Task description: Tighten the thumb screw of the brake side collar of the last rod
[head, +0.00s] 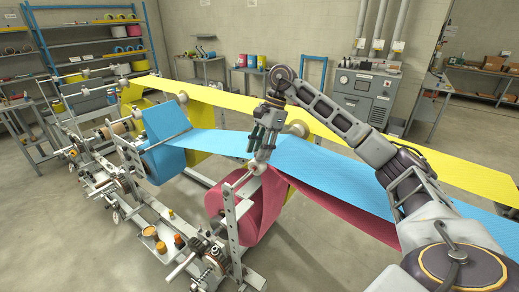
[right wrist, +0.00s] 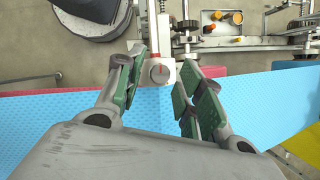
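My right gripper (head: 262,148) points down over the near end of the crimson roll (head: 262,205), beside the blue web. In the right wrist view its green-padded fingers (right wrist: 160,76) are spread, one on each side of a pale square collar (right wrist: 160,66). The collar carries a round grey knob with a red mark (right wrist: 158,72), a thumb screw by its look. I see gaps between the knob and both fingers; nothing is gripped. In the head view the collar is small at the rod end, just below the fingers. My left gripper is not in view.
The machine frame (head: 232,232) stands close to the collar. A tray with orange and yellow parts (head: 160,240) is at its near side. Blue (head: 310,160) and yellow (head: 400,150) webs stretch right, near my right arm. Bare floor lies at lower left.

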